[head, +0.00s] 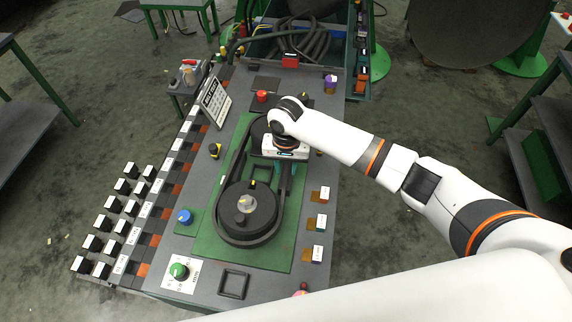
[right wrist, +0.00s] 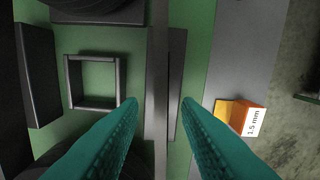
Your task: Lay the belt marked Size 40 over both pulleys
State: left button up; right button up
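A black belt (head: 248,243) loops around the near pulley (head: 262,207) on the green plate, and its runs lead toward the far pulley (head: 255,130). The far end is partly hidden by my right arm. I cannot read a Size 40 mark. My right gripper (head: 281,178) is low over the right-hand run, pointing down. In the right wrist view its teal fingers (right wrist: 160,100) are apart, with a long grey strip (right wrist: 156,60), apparently the belt's run, between them. Neither finger visibly touches it. My left gripper is not in view.
The green plate (head: 213,246) lies on a grey bench. Orange blocks with white labels (head: 318,252) line its right edge; one reads 1.5 mm in the right wrist view (right wrist: 250,120). A square frame (right wrist: 93,106) is on the plate between the pulleys. Labelled black blocks (head: 113,204) stand left.

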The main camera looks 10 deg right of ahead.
dwell(0.3)
jog(key=shift+r, duration=0.4)
notch_tip(320, 180, up, 11)
jog(key=b, duration=0.3)
jog(key=shift+b, duration=0.35)
jog(key=shift+s, duration=0.1)
